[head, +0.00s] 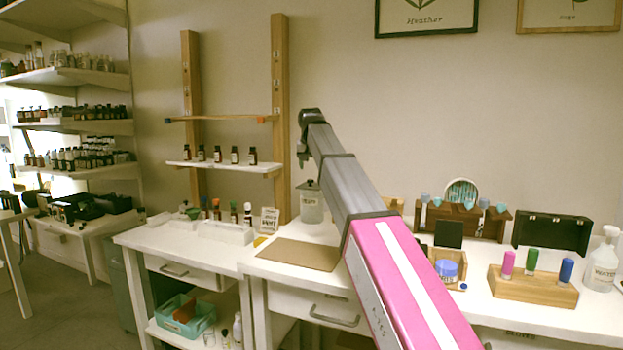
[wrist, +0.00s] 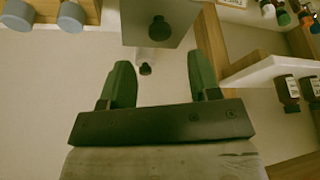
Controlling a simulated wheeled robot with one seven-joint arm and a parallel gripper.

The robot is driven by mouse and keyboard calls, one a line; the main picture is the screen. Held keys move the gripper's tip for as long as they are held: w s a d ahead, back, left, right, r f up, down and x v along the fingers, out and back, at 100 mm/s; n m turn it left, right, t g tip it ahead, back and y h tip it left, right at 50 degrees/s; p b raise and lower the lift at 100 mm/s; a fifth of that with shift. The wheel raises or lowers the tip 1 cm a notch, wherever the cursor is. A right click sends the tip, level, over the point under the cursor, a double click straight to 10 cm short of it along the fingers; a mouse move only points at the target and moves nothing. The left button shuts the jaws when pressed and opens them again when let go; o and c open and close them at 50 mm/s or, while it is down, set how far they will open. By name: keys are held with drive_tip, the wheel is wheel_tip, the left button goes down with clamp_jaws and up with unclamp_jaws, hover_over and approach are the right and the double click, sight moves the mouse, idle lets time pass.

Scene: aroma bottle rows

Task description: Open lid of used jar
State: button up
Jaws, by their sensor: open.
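The jar (head: 311,209) is a pale, frosted container with a small label on the back counter. Its dark lid (head: 309,185) with a knob sits on top. In the head view my gripper (head: 305,166) hangs above the lid, apart from it. In the upside-down wrist view, my gripper's two green fingers (wrist: 160,85) are spread with nothing between them. A grey surface with a dark knob (wrist: 159,28) lies beyond the fingertips and looks like the lid. A smaller dark knob (wrist: 146,69) shows between the fingers; I cannot tell what it belongs to.
A wall shelf (head: 225,167) with several dark bottles stands left of the jar. A brown mat (head: 298,254) lies in front of it. A rack with blue cups (head: 463,212) stands to the right. Several dropper bottles (head: 216,209) stand to the left.

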sight(313, 185)
drive_tip(key=x, duration=0.6)
clamp_jaws()
drive_tip(key=shift+w+d+r+g+y, duration=0.15)
drive_tip(key=shift+w+r+g+y, duration=0.1)
drive_tip(key=shift+w+r+g, duration=0.4)
drive_tip(key=shift+w+d+r+g+y, duration=0.1)
drive_tip(key=shift+w+r+g+y, duration=0.25)
drive_tip(key=shift+g, duration=0.6)
drive_tip(key=shift+w+d+r+g+y, duration=0.15)
drive_tip(key=shift+w+r+g+y, duration=0.15)
drive_tip(key=shift+g, duration=0.4)
drive_tip(key=shift+w+d+r+g+y, duration=0.2)
drive_tip(key=shift+w+r+g, duration=0.1)
drive_tip(key=shift+g, duration=0.4)
